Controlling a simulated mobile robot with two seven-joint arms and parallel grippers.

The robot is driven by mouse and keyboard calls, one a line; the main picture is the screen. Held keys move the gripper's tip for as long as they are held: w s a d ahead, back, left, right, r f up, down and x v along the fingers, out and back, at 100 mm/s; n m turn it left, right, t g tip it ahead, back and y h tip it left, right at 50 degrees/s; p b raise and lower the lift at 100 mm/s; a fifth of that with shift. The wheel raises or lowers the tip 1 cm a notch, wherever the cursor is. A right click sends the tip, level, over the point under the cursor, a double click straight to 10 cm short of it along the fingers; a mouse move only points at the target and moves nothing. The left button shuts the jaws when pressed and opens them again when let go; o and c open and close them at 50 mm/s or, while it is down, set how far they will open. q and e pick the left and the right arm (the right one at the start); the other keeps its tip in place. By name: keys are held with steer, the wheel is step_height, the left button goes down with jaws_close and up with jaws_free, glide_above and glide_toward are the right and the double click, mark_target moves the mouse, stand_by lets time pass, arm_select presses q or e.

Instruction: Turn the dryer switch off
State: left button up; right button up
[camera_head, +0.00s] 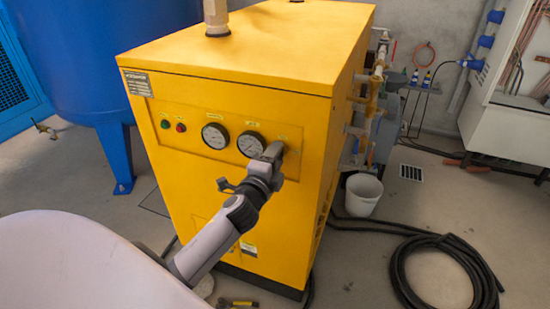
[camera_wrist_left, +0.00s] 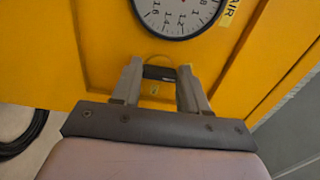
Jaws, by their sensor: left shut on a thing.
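The dryer is a tall yellow cabinet (camera_head: 225,95) with a recessed front panel. My left gripper (camera_head: 273,153) reaches the right end of this panel, just right of the second gauge. In the left wrist view its two fingers (camera_wrist_left: 159,82) are on either side of a small dark switch (camera_wrist_left: 159,72) on the yellow face, and are shut on it. The switch's setting cannot be read there. In the head view the gripper hides the switch. My right gripper is in neither view.
Two round gauges (camera_head: 215,135) and green and red lamps (camera_head: 180,127) are on the panel. A blue tank (camera_head: 95,60) stands at left. A white bucket (camera_head: 363,195) and coiled black hose (camera_head: 445,270) lie on the floor at right.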

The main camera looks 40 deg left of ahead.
arm_select(q)
steer(key=o, duration=0.8)
steer(key=shift+v, duration=3.6)
steer(key=s+d+f+n+g+h+p, duration=0.2)
steer(key=s+d+f+n, duration=0.2)
steer(key=s, duration=0.2)
steer(key=s+d+f+n+g+h+p, duration=0.2)
steer(key=s+d+f+n+p, duration=0.1)
steer(key=s, duration=0.3)
steer(key=s+d+f+n+g+h+p, duration=0.2)
steer(key=s+d+f+n+g+p, duration=0.1)
steer(key=s+d+f+n, duration=0.2)
steer(key=shift+s+d+f+n+h, duration=0.15)
steer(key=shift+s+d+n, duration=0.1)
steer(key=shift+s, duration=0.2)
steer(key=shift+s+d+n+h, duration=0.15)
steer(key=shift+s+d, duration=0.05)
steer(key=shift+s, duration=0.25)
